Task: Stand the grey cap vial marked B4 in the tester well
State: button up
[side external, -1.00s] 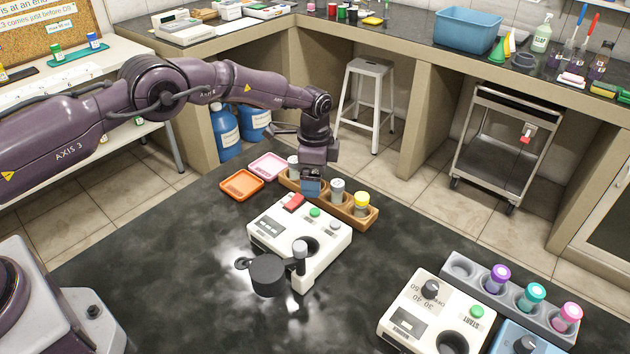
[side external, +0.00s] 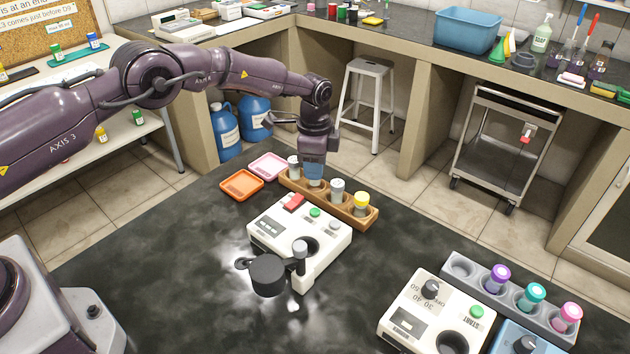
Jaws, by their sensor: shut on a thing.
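A wooden rack (side external: 349,215) holds several vials in a row. My gripper (side external: 314,172) points down over its second place from the left and is shut on the vial there (side external: 316,183). The gripper hides that vial's cap, and its marking cannot be read. A grey cap vial (side external: 337,190) stands to the right, a pale cap vial (side external: 293,167) to the left. No B4 mark is legible. The nearest tester (side external: 275,238) is white, with a dark round well (side external: 312,244) beside a grey-topped post (side external: 300,248). Its black round cover (side external: 267,275) is swung out to the front left.
A yellow cap vial (side external: 361,203) stands at the rack's right end. Orange (side external: 241,185) and pink (side external: 268,166) trays lie left of the rack. Another white tester (side external: 408,325) and a grey rack (side external: 459,270) with coloured-cap vials stand at right. The dark bench between is clear.

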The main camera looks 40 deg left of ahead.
jog(key=shift+r, duration=2.55)
jog(key=shift+d, duration=0.1)
jog(key=shift+d+r, duration=0.2)
jog(key=shift+d, duration=0.05)
jog(key=s+d+r+m, duration=0.3)
jog(key=s+d+m, duration=0.2)
jog(key=s+d, duration=0.6)
jog(key=shift+s+a+f+m, duration=0.15)
jog(key=shift+s+f+m, duration=0.2)
jog(key=shift+s+f, duration=0.55)
jog(key=shift+s+a+f+m, duration=0.2)
jog(key=shift+s+f+m, duration=0.25)
jog(key=shift+f, duration=0.75)
jog(key=shift+s+a+f+m, duration=0.15)
jog(key=shift+s+f+m, duration=0.15)
jog(key=shift+s+f, duration=0.6)
